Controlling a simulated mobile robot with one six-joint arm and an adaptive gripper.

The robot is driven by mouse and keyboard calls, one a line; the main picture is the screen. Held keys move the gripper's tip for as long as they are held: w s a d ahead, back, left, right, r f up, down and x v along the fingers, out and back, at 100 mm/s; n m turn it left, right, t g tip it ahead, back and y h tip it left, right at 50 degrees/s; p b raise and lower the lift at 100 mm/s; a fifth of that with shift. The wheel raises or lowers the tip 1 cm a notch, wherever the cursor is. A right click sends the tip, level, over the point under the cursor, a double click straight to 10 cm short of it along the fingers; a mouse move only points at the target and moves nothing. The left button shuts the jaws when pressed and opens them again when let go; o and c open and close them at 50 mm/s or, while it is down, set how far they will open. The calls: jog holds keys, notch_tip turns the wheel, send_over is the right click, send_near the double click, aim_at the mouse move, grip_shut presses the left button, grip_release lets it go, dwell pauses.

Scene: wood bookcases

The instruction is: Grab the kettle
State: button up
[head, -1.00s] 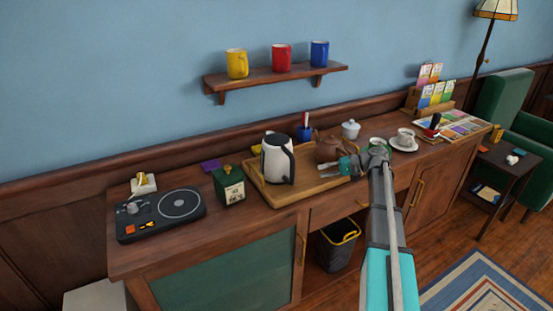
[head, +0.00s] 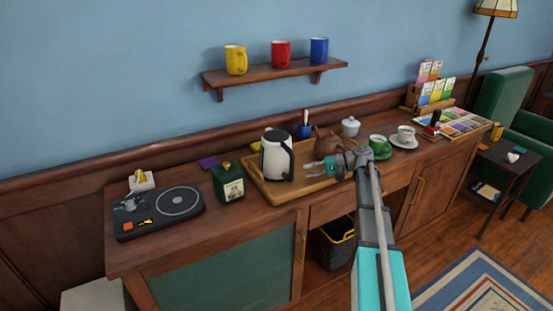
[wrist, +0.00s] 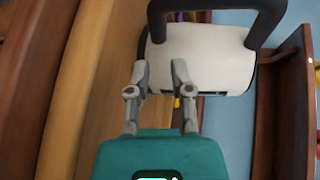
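The kettle (head: 275,158) is white with a black handle and stands upright on a wooden tray (head: 290,196) on the sideboard. Its handle is on the right side, facing my gripper. My gripper (head: 313,170) is just right of the kettle, its fingers pointing left at it. In the wrist view the kettle (wrist: 200,62) lies ahead, its black handle (wrist: 215,25) arching across the top. My gripper (wrist: 160,70) shows two fingers spread apart with nothing between them. The fingertips overlap the kettle's near edge in the picture; I cannot tell whether they touch it.
A brown teapot (head: 326,143) stands just behind my gripper. A green cup (head: 379,145) and a white cup (head: 406,134) stand to the right. A mug shelf (head: 276,75) hangs above.

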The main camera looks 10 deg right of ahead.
aim_at(286, 174)
jog(key=shift+b+x, duration=0.35)
jog(key=shift+x, duration=1.4)
jog(key=shift+a, duration=0.1)
jog(key=shift+b+x, duration=0.8)
jog(key=shift+x, duration=1.75)
jog(key=shift+c, duration=0.3)
grip_shut()
